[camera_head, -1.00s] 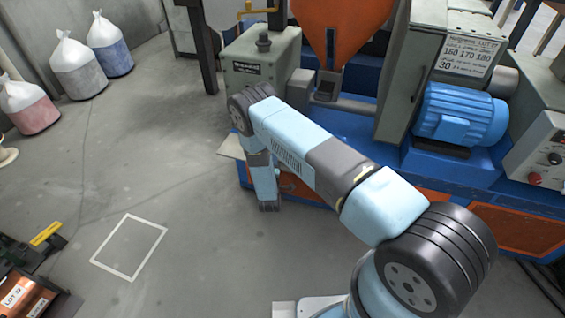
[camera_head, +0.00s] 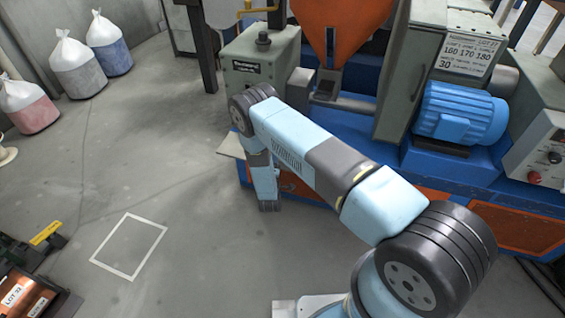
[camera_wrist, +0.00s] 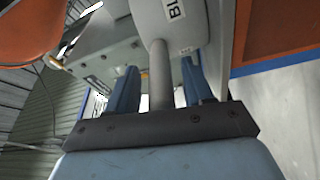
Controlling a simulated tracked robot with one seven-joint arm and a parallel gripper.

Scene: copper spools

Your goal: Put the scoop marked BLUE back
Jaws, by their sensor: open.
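In the wrist view, the scoop (camera_wrist: 180,30) is pale grey, with a white label cut off by the frame that shows the letters "BL". Its round grey handle (camera_wrist: 158,75) runs down between the two blue fingers of my gripper (camera_wrist: 160,78). My gripper is open, with a finger on each side of the handle and gaps visible beside it. Whether the scoop rests on or hangs from something cannot be told. In the head view, my arm reaches down beside the blue machine base (camera_head: 360,130), and neither gripper nor scoop can be made out.
Bags with blue (camera_head: 112,52), grey (camera_head: 80,75) and red (camera_head: 35,115) contents stand on the floor at the left. A white square outline (camera_head: 128,247) marks clear floor. A copper spool (camera_head: 22,297) is at lower left. An orange hopper (camera_head: 340,25) and blue motor (camera_head: 458,112) sit behind my arm.

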